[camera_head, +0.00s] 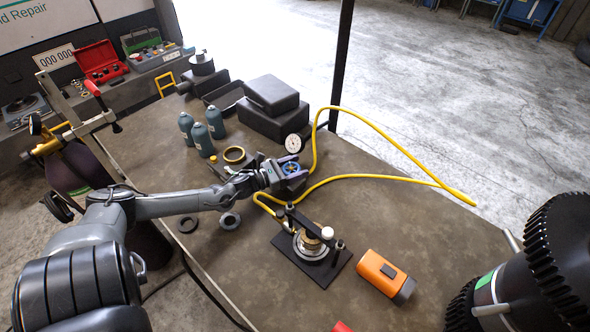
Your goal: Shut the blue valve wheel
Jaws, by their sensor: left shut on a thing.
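The blue valve wheel (291,168) is small and sits near the middle of the table, beside the round white gauge (293,143) and a yellow hose (345,177). My left arm reaches in from the left, and my left gripper (284,171) is at the wheel, shut on it. The fingers and gripper body hide part of the wheel and whatever it is mounted on. How far the wheel is turned cannot be told. My right gripper does not show.
A black-based fixture with a metal part (312,246) and an orange device (386,273) lie nearer. Black cases (272,112), teal bottles (202,139) and a brass ring (234,155) stand farther back. A dark post (341,65) rises at the far edge.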

